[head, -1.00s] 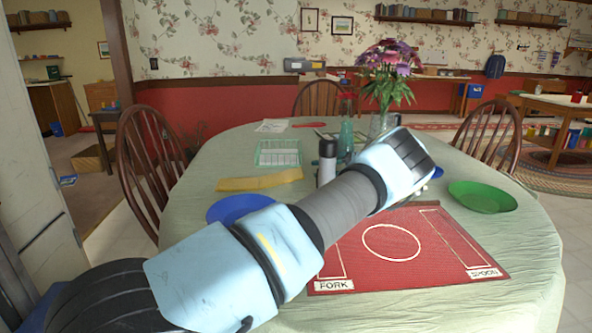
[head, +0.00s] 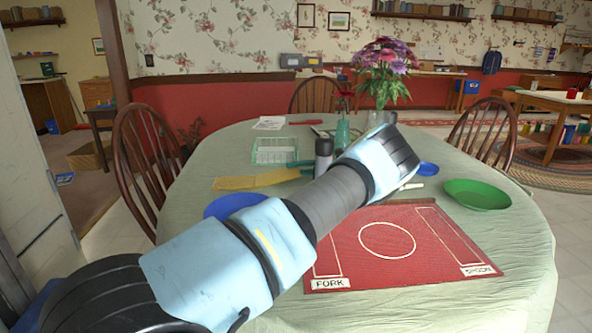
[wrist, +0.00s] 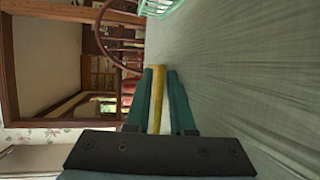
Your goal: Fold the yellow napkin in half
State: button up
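The yellow napkin (head: 250,181) lies as a long narrow strip on the left part of the table. In the wrist view it shows as a yellow band (wrist: 157,99) between my teal fingers. My gripper (head: 300,164) is at the napkin's right end, low over the table, its body partly hidden by my arm. In the wrist view my gripper (wrist: 160,72) has its fingers apart around the napkin, with a narrow gap on the right side. Contact at the fingertips cannot be made out.
A blue plate (head: 232,206) is in front of the napkin, partly behind my arm. A teal basket (head: 275,151) stands behind the napkin. A dark bottle (head: 324,155), flower vase (head: 375,117), green plate (head: 477,194) and red placemat (head: 400,270) are to the right.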

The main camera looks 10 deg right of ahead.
grip_shut()
jog(key=shift+r, duration=0.1)
